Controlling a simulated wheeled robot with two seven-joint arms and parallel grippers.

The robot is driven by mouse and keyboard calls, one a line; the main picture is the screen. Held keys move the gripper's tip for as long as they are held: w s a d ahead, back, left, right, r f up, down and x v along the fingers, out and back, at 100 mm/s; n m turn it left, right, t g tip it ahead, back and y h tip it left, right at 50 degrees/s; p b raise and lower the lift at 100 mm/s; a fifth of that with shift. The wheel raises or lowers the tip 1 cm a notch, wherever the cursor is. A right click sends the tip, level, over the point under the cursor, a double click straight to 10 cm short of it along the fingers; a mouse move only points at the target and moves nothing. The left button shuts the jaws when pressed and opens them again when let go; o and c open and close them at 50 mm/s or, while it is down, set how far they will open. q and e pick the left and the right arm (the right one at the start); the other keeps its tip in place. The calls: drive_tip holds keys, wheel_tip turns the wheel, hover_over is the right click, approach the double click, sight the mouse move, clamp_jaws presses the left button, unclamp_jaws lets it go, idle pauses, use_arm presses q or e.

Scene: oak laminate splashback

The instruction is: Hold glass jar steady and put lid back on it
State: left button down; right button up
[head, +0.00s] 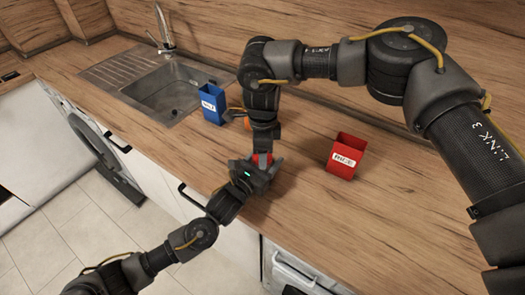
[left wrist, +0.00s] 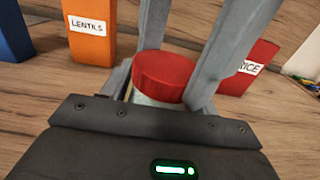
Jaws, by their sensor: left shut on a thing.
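The red round lid (left wrist: 165,75) is directly above the glass jar (left wrist: 152,100), whose pale wall shows just below it. I cannot tell whether the lid is seated or slightly above the rim. My left gripper (head: 262,166) is shut on the jar near the counter's front edge; its palm hides most of the jar in the left wrist view. My right gripper (head: 264,149) points down from above. Its two grey fingers come down on either side of the lid; whether they grip it is unclear. In the head view only a bit of red shows between the grippers.
A blue canister (head: 212,104) stands by the sink (head: 165,88). An orange canister labelled LENTILS (left wrist: 88,30) stands behind the jar, mostly hidden in the head view. A red RICE canister (head: 346,158) stands to the right. The counter (head: 400,215) right of it is clear.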

drive_tip(key=o, duration=0.4)
use_arm(q)
drive_tip(key=shift+w, duration=0.1)
use_arm(e)
drive_tip(key=shift+s, duration=0.1)
use_arm(q)
drive_tip(key=shift+a, duration=0.1)
use_arm(e)
drive_tip(key=shift+s+a, duration=0.1)
drive_tip(key=shift+r, duration=2.3)
drive_tip(key=shift+o, duration=0.3)
drive_tip(key=o, duration=0.5)
drive_tip(key=shift+w, duration=0.2)
